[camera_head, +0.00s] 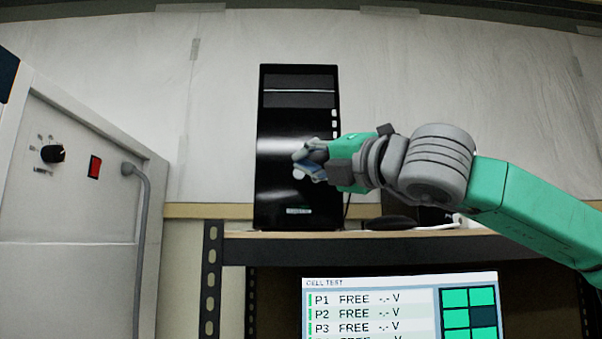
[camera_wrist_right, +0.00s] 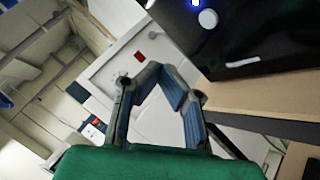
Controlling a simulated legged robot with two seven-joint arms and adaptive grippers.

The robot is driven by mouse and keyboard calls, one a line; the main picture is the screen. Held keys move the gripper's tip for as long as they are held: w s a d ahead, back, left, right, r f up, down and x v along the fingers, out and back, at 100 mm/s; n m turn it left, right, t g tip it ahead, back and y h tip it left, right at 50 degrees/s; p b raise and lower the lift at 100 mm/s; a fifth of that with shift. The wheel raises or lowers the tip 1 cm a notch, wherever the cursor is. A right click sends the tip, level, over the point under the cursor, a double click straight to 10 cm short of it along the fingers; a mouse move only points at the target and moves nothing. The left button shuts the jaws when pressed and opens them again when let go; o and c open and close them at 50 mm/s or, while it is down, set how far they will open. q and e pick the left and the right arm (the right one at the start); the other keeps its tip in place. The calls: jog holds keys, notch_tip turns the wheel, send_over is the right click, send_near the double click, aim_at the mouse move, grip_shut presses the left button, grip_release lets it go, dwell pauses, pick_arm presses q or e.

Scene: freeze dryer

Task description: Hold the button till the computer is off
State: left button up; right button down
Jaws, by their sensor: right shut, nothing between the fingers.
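The computer is a tall black tower (camera_head: 284,110) standing upright on a shelf. In the right wrist view its glossy black front (camera_wrist_right: 250,32) fills the top right, with a round white button (camera_wrist_right: 208,18) and a glowing blue light (camera_wrist_right: 195,3) beside it. My right gripper (camera_head: 302,164) is in front of the middle of the tower, coming from the right. Its fingers (camera_wrist_right: 160,70) are shut and empty, with the tips below and left of the button in the wrist view. A gap shows there between tips and button. My left gripper is not in view.
A shelf (camera_head: 400,246) carries the tower, with a dark object and a white cable (camera_head: 440,226) to its right. Below, a monitor (camera_head: 390,283) shows "CELL TEST". A white cabinet (camera_head: 70,200) with a knob, red switch and grey hose stands left.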

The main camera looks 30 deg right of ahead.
aim_at(299, 173)
jog(key=w+d, duration=0.1)
jog(key=w, duration=0.1)
jog(key=w+d+p, duration=0.1)
jog(key=w, duration=0.1)
jog(key=w+d, duration=0.1)
jog(key=w, duration=0.1)
jog(key=shift+w+p, duration=0.15)
jog(key=shift+p, duration=0.25)
jog(key=shift+d, duration=0.35)
jog(key=shift+a, duration=0.1)
jog(key=shift+a, duration=0.35)
jog(key=shift+d, duration=0.35)
